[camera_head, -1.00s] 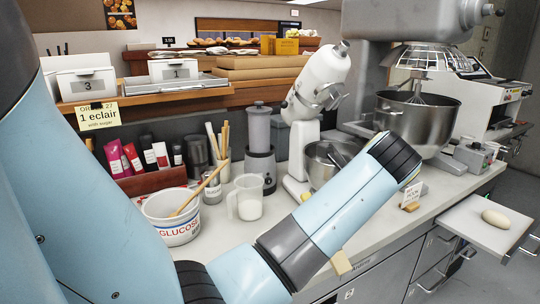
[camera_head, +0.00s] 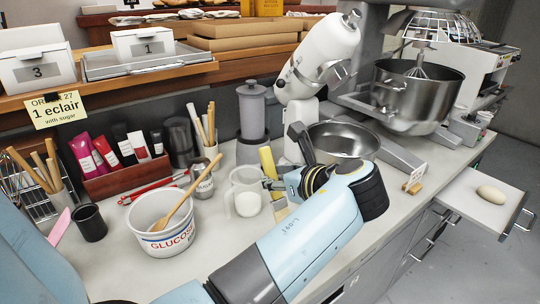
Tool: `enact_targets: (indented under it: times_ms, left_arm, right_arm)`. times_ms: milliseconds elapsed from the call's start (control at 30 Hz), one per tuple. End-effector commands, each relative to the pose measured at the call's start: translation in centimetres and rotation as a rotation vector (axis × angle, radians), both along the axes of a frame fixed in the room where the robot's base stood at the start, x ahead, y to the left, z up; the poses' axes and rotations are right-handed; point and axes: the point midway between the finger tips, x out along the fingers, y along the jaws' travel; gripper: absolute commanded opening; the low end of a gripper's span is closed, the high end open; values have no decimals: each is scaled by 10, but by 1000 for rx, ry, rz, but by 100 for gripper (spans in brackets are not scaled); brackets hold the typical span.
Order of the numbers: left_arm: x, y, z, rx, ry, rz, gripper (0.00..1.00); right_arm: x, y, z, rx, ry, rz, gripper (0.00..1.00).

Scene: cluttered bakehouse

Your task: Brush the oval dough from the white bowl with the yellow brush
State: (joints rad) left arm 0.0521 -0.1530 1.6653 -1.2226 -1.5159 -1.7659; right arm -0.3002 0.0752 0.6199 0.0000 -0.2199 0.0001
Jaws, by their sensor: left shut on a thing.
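The pale oval dough (camera_head: 491,194) lies on a white board (camera_head: 461,196) at the far right, on a pulled-out drawer or shelf. My left gripper (camera_head: 276,186) is over the counter beside the clear jug, shut on what looks like the yellow brush (camera_head: 267,160). My right gripper is not in view.
A clear jug (camera_head: 245,200) with white contents stands close left of my gripper. A steel bowl (camera_head: 333,136) under the white mixer (camera_head: 325,50) is just behind it. A black cup (camera_head: 89,222) stands left.

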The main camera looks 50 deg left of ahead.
Motion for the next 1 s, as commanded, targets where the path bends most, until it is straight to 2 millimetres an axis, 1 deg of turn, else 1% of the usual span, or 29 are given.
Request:
enact_targets:
  times_ms: [33,167,300,467,633,767,1000]
  left_arm:
    - [0,0,-3,0,0,0,0]
    - [0,0,-10,-1,-1,0,0]
    - [0,0,-21,-1,-2,0,0]
    - [0,0,-37,-2,-1,0,0]
    - [0,0,-52,-3,-1,1,0]
    - [0,0,-65,-1,2,-1,0]
    - [0,0,-94,-2,2,0,0]
  right_arm:
    - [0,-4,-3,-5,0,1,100]
    - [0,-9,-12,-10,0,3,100]
    - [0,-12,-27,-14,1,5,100]
    - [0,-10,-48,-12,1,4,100]
    - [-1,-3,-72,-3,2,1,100]
    - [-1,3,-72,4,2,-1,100]
    - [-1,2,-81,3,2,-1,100]
